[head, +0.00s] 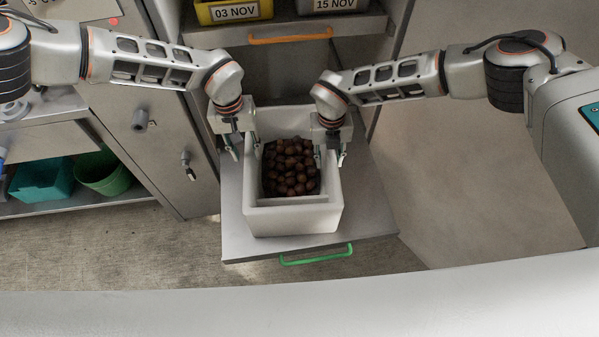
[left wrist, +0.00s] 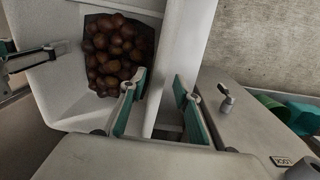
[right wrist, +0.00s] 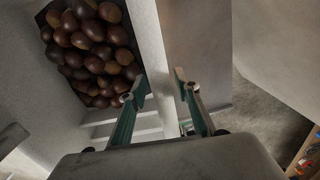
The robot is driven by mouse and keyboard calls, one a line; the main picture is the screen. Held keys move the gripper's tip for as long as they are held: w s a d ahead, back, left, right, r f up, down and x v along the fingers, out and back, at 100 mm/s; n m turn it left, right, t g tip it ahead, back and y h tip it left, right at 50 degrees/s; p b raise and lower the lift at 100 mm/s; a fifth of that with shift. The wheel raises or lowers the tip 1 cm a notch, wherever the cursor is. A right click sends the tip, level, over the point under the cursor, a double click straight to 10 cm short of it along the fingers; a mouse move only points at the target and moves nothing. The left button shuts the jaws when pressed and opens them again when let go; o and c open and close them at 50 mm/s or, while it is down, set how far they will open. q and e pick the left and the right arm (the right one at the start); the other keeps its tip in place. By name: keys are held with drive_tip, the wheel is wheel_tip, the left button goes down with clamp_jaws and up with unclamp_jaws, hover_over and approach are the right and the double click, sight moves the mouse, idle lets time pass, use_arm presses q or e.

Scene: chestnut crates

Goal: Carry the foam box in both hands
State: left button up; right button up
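The white foam box (head: 293,219) stands upright on a pulled-out grey shelf, with a heap of brown chestnuts (head: 290,168) inside. My left gripper (head: 246,155) is at the box's left wall, one finger inside and one outside. In the left wrist view the fingers (left wrist: 160,98) stand apart, with the wall (left wrist: 185,45) between them. My right gripper (head: 330,160) straddles the right wall the same way. In the right wrist view its fingers (right wrist: 160,98) are spread around the wall (right wrist: 147,45), with a gap on the outer side. Both look open.
The shelf (head: 370,205) has a green handle (head: 317,256) at its front. Behind are an orange handle (head: 290,39) and a yellow bin (head: 232,11) marked 03 NOV. Green containers (head: 103,173) sit on a low shelf at left. Floor at right is clear.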

use_arm(q)
drive_tip(key=shift+r, duration=0.7)
use_arm(e)
drive_tip(key=shift+r, duration=0.4)
drive_tip(key=r, duration=1.1)
drive_tip(key=shift+a+r, duration=0.1)
drive_tip(key=shift+a, duration=0.25)
use_arm(q)
drive_tip(key=shift+r, duration=0.1)
use_arm(e)
drive_tip(key=shift+r, duration=0.1)
